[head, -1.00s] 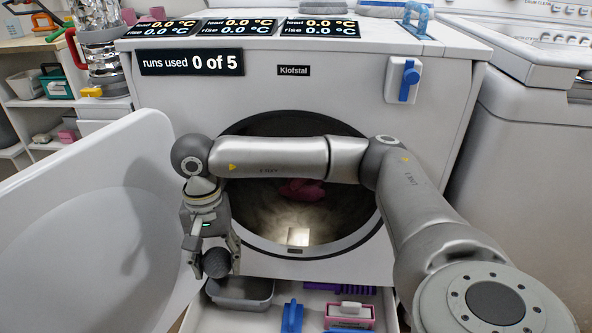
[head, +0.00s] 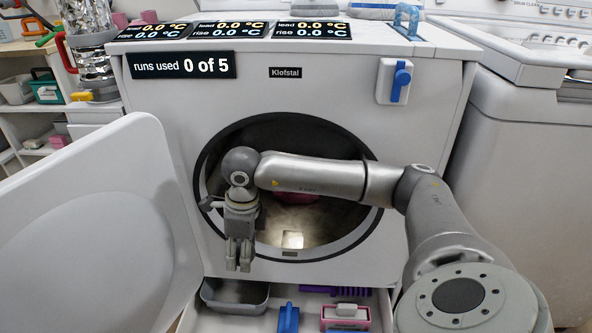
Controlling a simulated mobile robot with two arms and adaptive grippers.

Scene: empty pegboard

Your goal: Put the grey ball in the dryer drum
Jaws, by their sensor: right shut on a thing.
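The dryer (head: 330,90) stands in front of me with its round drum opening (head: 340,228) uncovered and its white door (head: 85,215) swung open to the left. My right gripper (head: 238,262) is at the lower left of the opening, in front of its rim, with its fingers pointing down. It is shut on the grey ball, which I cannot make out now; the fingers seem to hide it. My right forearm crosses the opening and covers part of the drum. A pink item (head: 297,198) lies inside the drum, partly hidden by the arm. My left gripper is not in view.
Below the opening, a pulled-out drawer holds a grey tray (head: 236,297), a blue-handled item (head: 288,318), a pink-and-white item (head: 346,313) and a purple item (head: 325,290). A white washer (head: 530,160) stands at the right.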

